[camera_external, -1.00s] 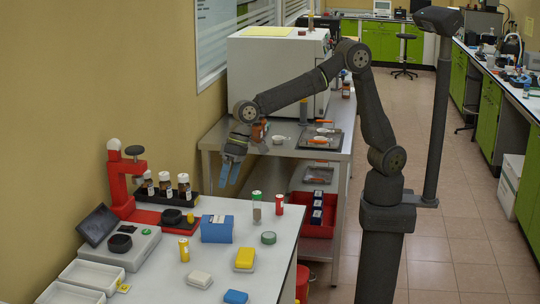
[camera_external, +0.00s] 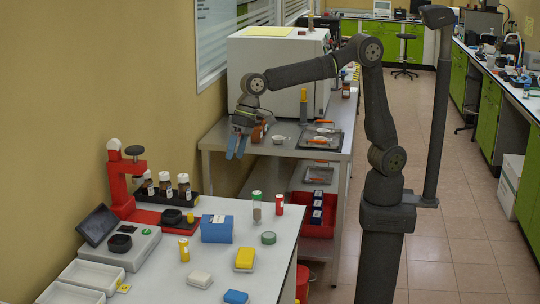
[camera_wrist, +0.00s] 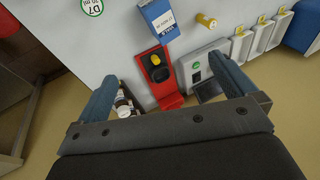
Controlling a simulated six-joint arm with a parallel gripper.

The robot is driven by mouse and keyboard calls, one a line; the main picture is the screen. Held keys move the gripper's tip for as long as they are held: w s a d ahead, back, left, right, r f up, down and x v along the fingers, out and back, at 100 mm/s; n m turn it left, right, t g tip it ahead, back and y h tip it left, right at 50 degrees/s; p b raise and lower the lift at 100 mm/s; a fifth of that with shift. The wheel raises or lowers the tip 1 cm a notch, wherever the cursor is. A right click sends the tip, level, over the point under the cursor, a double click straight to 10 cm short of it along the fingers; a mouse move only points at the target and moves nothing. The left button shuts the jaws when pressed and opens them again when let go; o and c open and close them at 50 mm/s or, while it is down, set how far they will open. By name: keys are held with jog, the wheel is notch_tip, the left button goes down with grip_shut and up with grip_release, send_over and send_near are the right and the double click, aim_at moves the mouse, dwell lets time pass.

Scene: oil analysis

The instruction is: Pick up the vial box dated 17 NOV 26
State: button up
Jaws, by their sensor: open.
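A blue box (camera_external: 217,230) with a white label stands on the white bench. In the wrist view the blue box (camera_wrist: 157,20) is at the top centre; its label print is too small to read surely. Several small dark-blue boxes with white tops (camera_external: 317,207) sit in a red tray on the lower shelf of the metal table; their dates cannot be read. My gripper (camera_external: 236,156) is open and empty in the air beyond the bench, in front of the metal table. In the wrist view its blue fingers (camera_wrist: 163,68) are wide apart, with the blue box beyond them.
On the bench, the red stand (camera_external: 122,180), brown bottles (camera_external: 165,186), grey instrument (camera_external: 125,248) and yellow vial (camera_external: 184,249) surround the blue box. A green-capped tube (camera_external: 257,207) and red vial (camera_external: 280,204) stand to its right. The red tray (camera_external: 306,229) lies under the metal tabletop.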

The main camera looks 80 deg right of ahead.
dwell(0.3)
jog(key=c, duration=0.5)
jog(key=shift+f, duration=0.1)
jog(key=n+t+h, duration=0.2)
jog(key=h, duration=0.1)
send_near(218, 219)
jog(key=x, duration=0.5)
jog(key=shift+w+d+f, duration=0.1)
jog(key=shift+w+d, duration=0.15)
jog(key=shift+d, duration=0.1)
jog(key=shift+a+x, duration=0.15)
jog(key=shift+x, duration=1.15)
jog(key=shift+a+x, duration=0.2)
jog(key=shift+x, duration=1.1)
jog(key=shift+s, duration=0.1)
jog(key=shift+f, duration=0.25)
